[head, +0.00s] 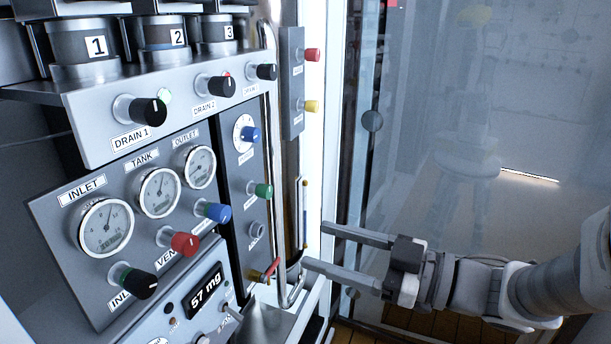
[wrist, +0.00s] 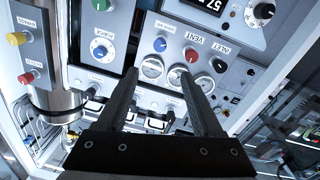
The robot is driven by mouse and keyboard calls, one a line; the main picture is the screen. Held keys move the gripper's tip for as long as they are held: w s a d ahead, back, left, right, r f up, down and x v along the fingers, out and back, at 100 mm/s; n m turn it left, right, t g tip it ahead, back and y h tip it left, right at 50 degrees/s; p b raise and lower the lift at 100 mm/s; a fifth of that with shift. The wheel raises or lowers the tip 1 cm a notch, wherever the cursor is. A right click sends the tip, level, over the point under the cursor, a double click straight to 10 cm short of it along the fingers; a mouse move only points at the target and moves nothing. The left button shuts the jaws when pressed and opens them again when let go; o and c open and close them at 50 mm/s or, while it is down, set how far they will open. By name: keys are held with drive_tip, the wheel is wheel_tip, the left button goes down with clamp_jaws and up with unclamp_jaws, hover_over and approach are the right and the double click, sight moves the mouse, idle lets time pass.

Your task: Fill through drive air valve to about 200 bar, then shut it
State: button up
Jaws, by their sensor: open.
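My gripper (head: 316,246) is open and empty, its fingers pointing left toward the panel, right of the narrow vertical strip. In the wrist view the two dark fingers (wrist: 160,80) stand apart with nothing between them. The narrow strip carries a blue knob (head: 250,134) by a small dial, and a green knob (head: 262,190). The gauge panel has INLET (head: 106,228), TANK (head: 160,192) and OUTLET (head: 200,167) gauges. Below them are black (head: 137,283), red (head: 185,244) and blue (head: 217,212) knobs. The gauge values are too small to read.
A display reading 57 (head: 206,291) sits below the gauges. A red-handled lever (head: 272,268) and bent pipes lie near the fingertips. A glass pane (head: 450,120) stands right.

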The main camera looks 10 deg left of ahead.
drive_tip(key=p, duration=0.3)
approach(226, 216)
drive_tip(key=d, duration=0.2)
drive_tip(key=x, duration=0.9)
drive_tip(key=shift+s+a, duration=0.15)
drive_tip(key=shift+a, duration=0.3)
drive_tip(key=shift+x, duration=0.75)
drive_tip(key=shift+r, duration=0.1)
drive_tip(key=shift+c, duration=0.3)
clamp_jaws()
